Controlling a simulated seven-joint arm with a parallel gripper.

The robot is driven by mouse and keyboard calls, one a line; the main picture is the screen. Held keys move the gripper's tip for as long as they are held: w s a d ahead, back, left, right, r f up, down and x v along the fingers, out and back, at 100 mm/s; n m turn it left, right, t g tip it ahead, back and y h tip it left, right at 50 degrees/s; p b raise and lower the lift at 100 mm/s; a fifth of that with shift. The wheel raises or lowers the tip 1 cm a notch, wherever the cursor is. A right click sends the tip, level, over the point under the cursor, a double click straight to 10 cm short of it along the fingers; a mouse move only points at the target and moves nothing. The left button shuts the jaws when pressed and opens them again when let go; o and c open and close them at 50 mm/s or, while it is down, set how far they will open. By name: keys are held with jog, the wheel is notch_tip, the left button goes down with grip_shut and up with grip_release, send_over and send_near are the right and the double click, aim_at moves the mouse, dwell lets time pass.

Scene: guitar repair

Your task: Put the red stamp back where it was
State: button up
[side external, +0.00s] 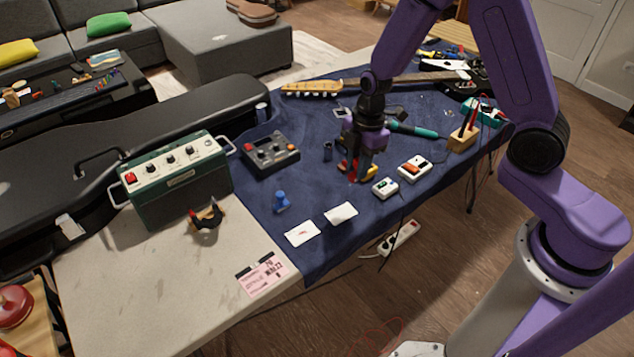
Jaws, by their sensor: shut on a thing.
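My gripper (357,172) points down over the blue cloth, shut on a small red thing (352,177), which appears to be the red stamp. The fingers hide most of it, and I cannot tell whether it touches the cloth. A yellow piece (371,173) shows just right of the fingers. A blue stamp (281,203) stands upright to the left. Two white paper cards, one with a faint red mark (302,233) and one beside it (341,213), lie near the front edge. Two white cases, one with green (385,187) and one with orange-red (414,168), lie right of the gripper.
A dark pedal box (270,154) and a green amplifier (177,178) stand left. A guitar neck (318,88), a teal-handled tool (413,130) and a wooden holder (462,138) lie behind and right. Bare cloth (310,190) lies between the blue stamp and my gripper.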

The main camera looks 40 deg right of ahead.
jog(key=w+f, duration=0.3)
jog(key=w, duration=0.1)
jog(key=w+a+f, duration=0.1)
jog(key=w+f, duration=0.1)
jog(key=w, duration=0.1)
jog(key=w+a+f, duration=0.1)
jog(key=w+f, duration=0.2)
jog(key=w, duration=0.1)
jog(key=shift+w+f, duration=0.45)
jog(key=shift+f, duration=0.1)
jog(key=shift+w+f, duration=0.1)
jog(key=shift+f, duration=1.5)
jog(key=shift+f, duration=0.1)
jog(key=o, duration=0.8)
jog(key=shift+o, duration=0.2)
